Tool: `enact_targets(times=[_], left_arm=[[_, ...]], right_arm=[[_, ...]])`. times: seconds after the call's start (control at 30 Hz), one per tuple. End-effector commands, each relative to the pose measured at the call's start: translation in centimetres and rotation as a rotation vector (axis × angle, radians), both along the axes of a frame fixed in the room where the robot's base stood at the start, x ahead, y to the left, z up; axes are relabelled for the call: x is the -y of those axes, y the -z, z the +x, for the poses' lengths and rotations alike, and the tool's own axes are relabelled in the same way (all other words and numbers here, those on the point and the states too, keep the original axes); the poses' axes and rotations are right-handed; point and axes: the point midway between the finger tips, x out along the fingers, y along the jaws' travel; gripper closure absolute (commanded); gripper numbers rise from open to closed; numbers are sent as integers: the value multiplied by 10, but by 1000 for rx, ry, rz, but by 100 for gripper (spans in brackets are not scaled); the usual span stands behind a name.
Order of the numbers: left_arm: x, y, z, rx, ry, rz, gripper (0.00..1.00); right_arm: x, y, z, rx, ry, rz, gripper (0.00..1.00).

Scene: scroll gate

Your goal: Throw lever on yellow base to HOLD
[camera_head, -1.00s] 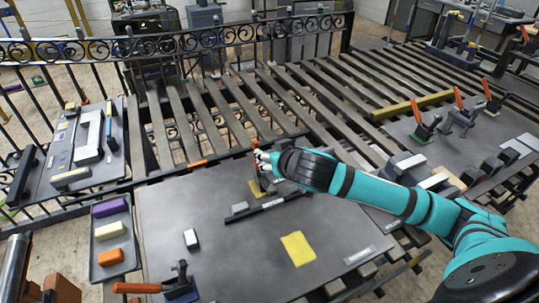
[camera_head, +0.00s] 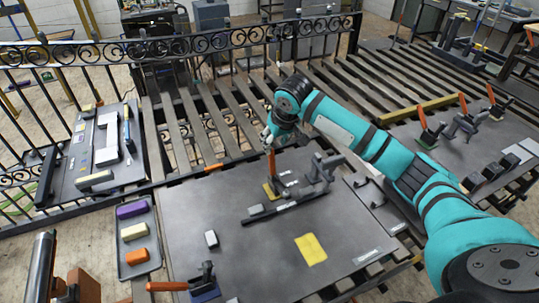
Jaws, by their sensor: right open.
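The lever on the yellow base (camera_head: 269,191) stands near the back edge of the dark tabletop. Its orange handle (camera_head: 271,163) points up, close to upright. My right gripper (camera_head: 268,140) is at the top of this handle, coming from behind and above. Its fingers are small and dark here, and I cannot tell whether they touch the handle. It is open. Small white labels lie right of the base, too small to read. My left gripper is not in view.
A grey mechanism (camera_head: 315,178) stands just right of the lever, on a dark bar. An orange-handled lever on a blue base (camera_head: 206,293) is at the front left. A yellow sheet (camera_head: 311,249) lies flat. A tray (camera_head: 127,273) holds coloured blocks. The tabletop's middle is mostly clear.

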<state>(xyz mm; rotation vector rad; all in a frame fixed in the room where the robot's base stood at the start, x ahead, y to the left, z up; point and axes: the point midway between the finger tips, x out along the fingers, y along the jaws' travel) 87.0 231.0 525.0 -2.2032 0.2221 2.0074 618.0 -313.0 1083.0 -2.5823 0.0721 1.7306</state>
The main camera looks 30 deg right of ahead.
Motion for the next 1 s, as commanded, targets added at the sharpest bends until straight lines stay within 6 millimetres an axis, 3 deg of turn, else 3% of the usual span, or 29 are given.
enact_targets(times=[0.3, 0.5, 0.93, 1.0], left_arm=[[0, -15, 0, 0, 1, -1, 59], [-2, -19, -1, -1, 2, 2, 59], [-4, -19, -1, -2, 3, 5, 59], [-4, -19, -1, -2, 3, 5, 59]], right_arm=[[1, 62, 26, -2, 2, 0, 60], [1, 89, 37, 0, 1, 0, 60], [2, 100, 41, 2, 0, -1, 60], [2, 100, 41, 2, 0, -1, 66]])
